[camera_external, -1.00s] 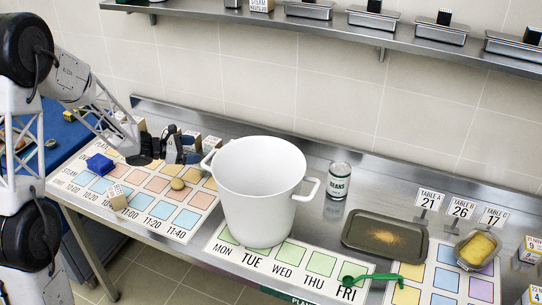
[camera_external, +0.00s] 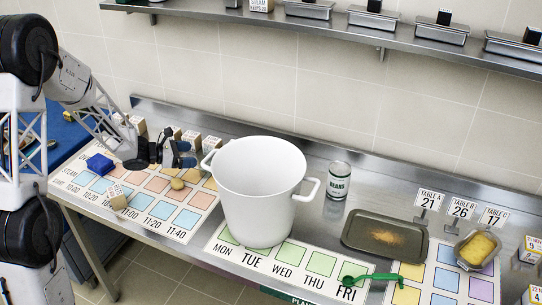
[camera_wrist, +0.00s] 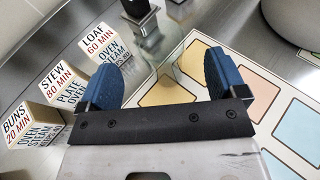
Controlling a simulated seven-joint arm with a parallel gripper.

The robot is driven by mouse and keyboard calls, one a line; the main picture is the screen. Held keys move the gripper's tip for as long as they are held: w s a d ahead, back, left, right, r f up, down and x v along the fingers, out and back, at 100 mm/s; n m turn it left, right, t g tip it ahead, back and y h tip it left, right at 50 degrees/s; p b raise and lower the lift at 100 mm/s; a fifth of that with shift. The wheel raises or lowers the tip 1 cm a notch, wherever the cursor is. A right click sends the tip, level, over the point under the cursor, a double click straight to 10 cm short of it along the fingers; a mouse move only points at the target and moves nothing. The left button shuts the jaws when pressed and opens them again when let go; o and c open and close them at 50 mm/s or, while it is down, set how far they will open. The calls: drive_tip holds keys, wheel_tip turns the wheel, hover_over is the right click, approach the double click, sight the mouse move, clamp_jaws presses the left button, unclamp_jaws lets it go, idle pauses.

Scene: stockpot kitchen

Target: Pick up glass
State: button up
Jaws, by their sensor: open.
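My gripper (camera_external: 172,148) is open and empty, low over the back of the left part of the counter. I cannot make out a glass in the external view.
Labelled blocks, LOAF (camera_wrist: 102,45), STEW (camera_wrist: 62,85) and BUNS (camera_wrist: 32,125), stand left of my gripper. A large white pot (camera_external: 260,190) stands to the right.

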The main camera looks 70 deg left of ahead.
sight(204, 154)
drive_tip(key=shift+w, duration=0.35)
drive_tip(key=shift+w, duration=0.1)
drive_tip(key=shift+x, duration=2.55)
drive_tip(key=shift+f, duration=0.1)
drive_tip(key=shift+c, duration=0.4)
drive_tip(key=c, duration=1.3)
drive_tip(key=shift+r, duration=5.4)
drive_tip(key=shift+f, duration=0.1)
